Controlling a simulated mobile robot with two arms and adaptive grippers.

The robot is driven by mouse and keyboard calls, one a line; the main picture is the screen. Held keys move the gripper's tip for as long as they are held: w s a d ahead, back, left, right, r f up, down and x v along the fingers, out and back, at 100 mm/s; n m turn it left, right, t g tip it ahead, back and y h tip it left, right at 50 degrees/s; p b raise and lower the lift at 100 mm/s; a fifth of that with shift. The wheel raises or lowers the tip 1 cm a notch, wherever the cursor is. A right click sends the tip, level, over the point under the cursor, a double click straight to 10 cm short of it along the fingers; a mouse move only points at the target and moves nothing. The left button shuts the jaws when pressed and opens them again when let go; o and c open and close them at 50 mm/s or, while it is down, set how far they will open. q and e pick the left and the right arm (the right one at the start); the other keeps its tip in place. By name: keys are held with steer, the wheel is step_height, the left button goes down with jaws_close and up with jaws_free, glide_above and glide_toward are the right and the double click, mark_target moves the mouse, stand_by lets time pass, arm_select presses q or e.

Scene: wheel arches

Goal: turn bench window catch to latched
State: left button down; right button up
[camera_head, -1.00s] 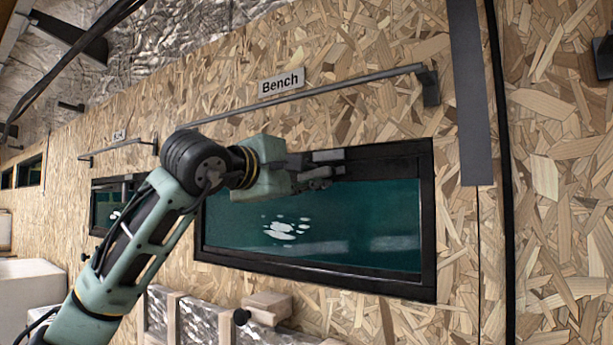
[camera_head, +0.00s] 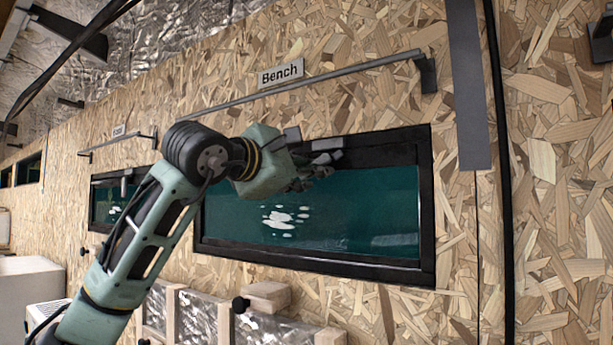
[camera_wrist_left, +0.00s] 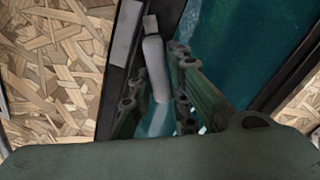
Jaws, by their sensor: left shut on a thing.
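The bench window (camera_head: 345,212) is a dark teal pane in a black frame (camera_head: 427,215), below a "Bench" sign (camera_head: 282,74). My left gripper (camera_head: 318,165) is at the window's upper edge, its wrist tilted. In the left wrist view, the grey window catch (camera_wrist_left: 155,68) stands between the two fingers (camera_wrist_left: 158,108), beside the black frame. The fingers are shut on this catch. In the head view the catch is mostly hidden by the gripper, and its exact angle is hard to tell. My right gripper is not in view.
A grey rail (camera_head: 350,82) runs along the chipboard wall above the window. A second, smaller window (camera_head: 104,207) is to the left, behind my left arm. A wooden block with a dark knob (camera_head: 268,295) sits below the bench window.

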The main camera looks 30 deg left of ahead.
mark_target(333, 177)
arm_select(q)
steer(key=n+b, duration=0.1)
steer(key=n, duration=0.2)
steer(key=d+n+b, duration=0.1)
steer(key=n+b, duration=0.1)
steer(key=n, duration=0.1)
steer(key=d+f+n+b, duration=0.1)
steer(key=n+b, duration=0.1)
steer(key=n, duration=0.2)
steer(key=shift+s+f, duration=0.1)
steer(key=shift+s, duration=0.2)
steer(key=shift+d+n+b, duration=0.25)
steer(key=shift+n, duration=0.4)
steer(key=shift+d+n+b, duration=0.2)
steer(key=shift+n+b, duration=0.05)
steer(key=shift+n, duration=0.4)
steer(key=c, duration=1.7)
jaws_free()
steer(key=shift+a+f, duration=0.1)
steer(key=shift+f, duration=0.1)
